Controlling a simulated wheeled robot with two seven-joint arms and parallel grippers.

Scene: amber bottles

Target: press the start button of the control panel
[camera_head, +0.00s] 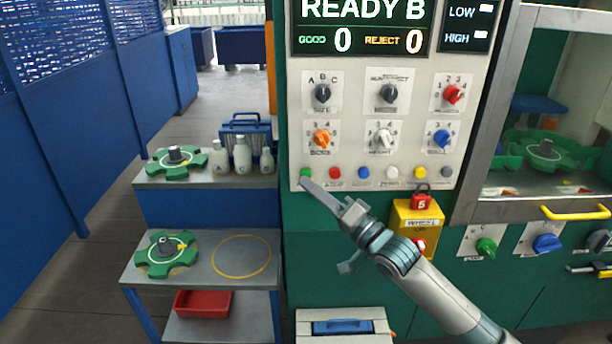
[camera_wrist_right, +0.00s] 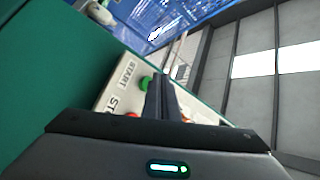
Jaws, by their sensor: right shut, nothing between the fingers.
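The control panel (camera_head: 360,150) is a pale upright board with several knobs and a row of buttons along its lower part. The green start button (camera_head: 306,172) is at the left end of that row. It also shows in the right wrist view, as a green button (camera_wrist_right: 146,83) beside the word START. My right gripper (camera_head: 303,181) is shut and empty, its fingertips just below the green button in the head view. In the right wrist view the fingers (camera_wrist_right: 162,95) are just right of the button. I cannot tell whether they touch it. My left gripper is not in view.
A red button (camera_head: 334,173) sits right of the green one. A yellow box with a red padlock (camera_head: 421,202) is below the panel's right part. A side table with bottles (camera_head: 243,155) and green star wheels stands at left. A glazed cabinet (camera_head: 545,120) is at right.

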